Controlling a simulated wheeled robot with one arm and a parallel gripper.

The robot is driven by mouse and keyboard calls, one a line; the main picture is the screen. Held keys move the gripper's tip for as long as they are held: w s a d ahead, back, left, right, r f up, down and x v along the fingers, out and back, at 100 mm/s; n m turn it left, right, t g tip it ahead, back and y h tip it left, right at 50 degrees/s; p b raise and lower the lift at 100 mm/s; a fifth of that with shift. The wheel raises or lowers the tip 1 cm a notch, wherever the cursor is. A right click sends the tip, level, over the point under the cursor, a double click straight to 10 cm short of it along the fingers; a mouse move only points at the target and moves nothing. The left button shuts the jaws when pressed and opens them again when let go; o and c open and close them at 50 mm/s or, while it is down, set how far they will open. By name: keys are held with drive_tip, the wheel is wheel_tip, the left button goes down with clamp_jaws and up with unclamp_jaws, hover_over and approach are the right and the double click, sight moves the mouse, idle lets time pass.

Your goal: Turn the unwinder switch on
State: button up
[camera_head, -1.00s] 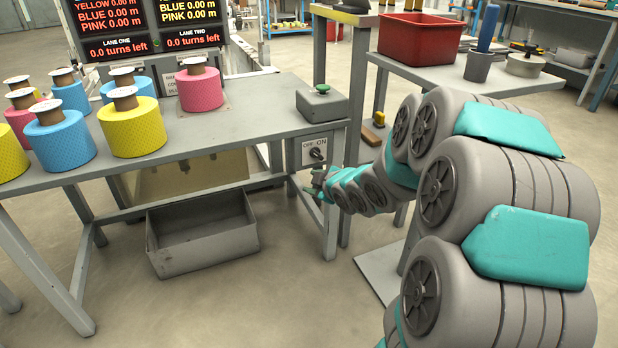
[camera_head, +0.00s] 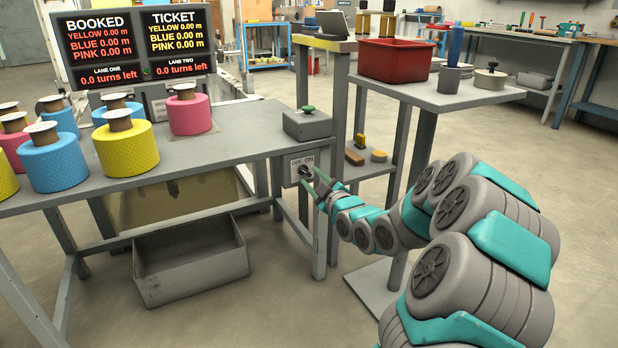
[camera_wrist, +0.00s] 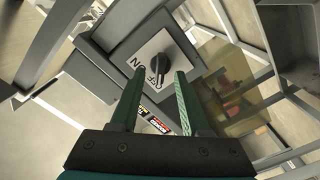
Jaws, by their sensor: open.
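The unwinder switch is a dark rotary knob (camera_head: 305,172) on a pale plate marked OFF and ON, fixed to the right front of the workbench. In the wrist view the knob (camera_wrist: 158,69) sits on its tilted plate, ahead of and between my two green fingers. One end of the knob appears to lie toward the OFF lettering. My gripper (camera_head: 316,179) is open and empty, with its fingertips close in front of the switch plate. In the wrist view the gripper (camera_wrist: 157,75) spans the knob's width; whether the fingertips touch the plate cannot be told.
The workbench (camera_head: 240,140) carries yellow, blue and pink rolls and a grey box with a green button (camera_head: 307,122). A grey bin (camera_head: 190,262) lies beneath it. A side table with a red tub (camera_head: 395,60) stands to the right. The display (camera_head: 137,42) reads 0.0 turns left in both lanes.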

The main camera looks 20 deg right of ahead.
sight(305, 172)
drive_tip(key=shift+w, duration=1.1)
drive_tip(key=shift+a, duration=0.1)
clamp_jaws()
